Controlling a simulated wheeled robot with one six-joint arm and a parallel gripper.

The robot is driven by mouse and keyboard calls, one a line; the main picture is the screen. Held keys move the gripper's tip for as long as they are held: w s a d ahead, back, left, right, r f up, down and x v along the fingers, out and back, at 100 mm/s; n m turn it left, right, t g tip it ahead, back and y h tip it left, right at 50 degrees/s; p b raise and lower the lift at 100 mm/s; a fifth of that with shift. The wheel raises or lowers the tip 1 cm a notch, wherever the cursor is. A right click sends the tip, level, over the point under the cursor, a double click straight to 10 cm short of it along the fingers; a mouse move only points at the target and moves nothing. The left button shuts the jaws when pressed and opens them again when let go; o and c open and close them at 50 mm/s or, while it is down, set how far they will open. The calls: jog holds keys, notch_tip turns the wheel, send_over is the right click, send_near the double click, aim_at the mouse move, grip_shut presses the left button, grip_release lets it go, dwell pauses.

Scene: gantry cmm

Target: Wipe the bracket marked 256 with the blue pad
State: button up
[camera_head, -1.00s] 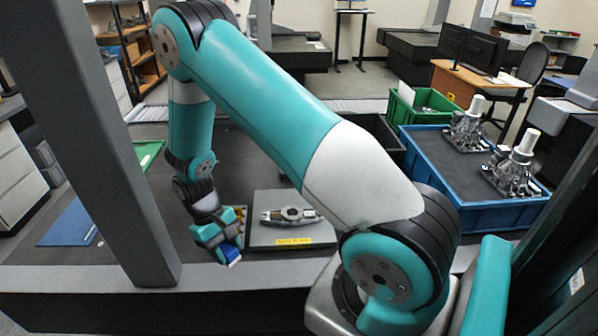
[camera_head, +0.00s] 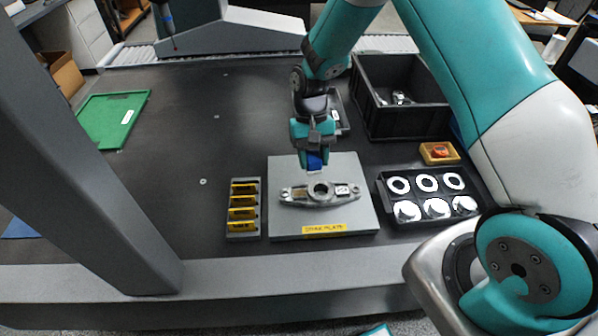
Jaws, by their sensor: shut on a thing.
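A silver metal bracket (camera_head: 299,196) with a round hole in its middle lies flat on a grey plate (camera_head: 286,229) with a yellow label at its front. A small pale tag shows on the bracket's right part; its marking is too small to read. My gripper (camera_head: 315,160) points down just behind and above the bracket's middle. It is shut on the blue pad (camera_head: 315,162), which shows below the fingers. I cannot tell whether the pad touches the bracket.
A rack with yellow blocks (camera_head: 243,209) stands left of the plate. A black tray of round parts (camera_head: 427,197), a small yellow box (camera_head: 439,152) and a black bin (camera_head: 399,97) are to the right.

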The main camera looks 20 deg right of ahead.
jog(key=w+a+f+m+b, duration=0.1)
jog(key=w+a+f+b, duration=0.1)
jog(key=f+b, duration=0.3)
jog(key=shift+a+f+b, duration=0.25)
jog(key=shift+a+b, duration=0.55)
jog(key=shift+b, duration=0.2)
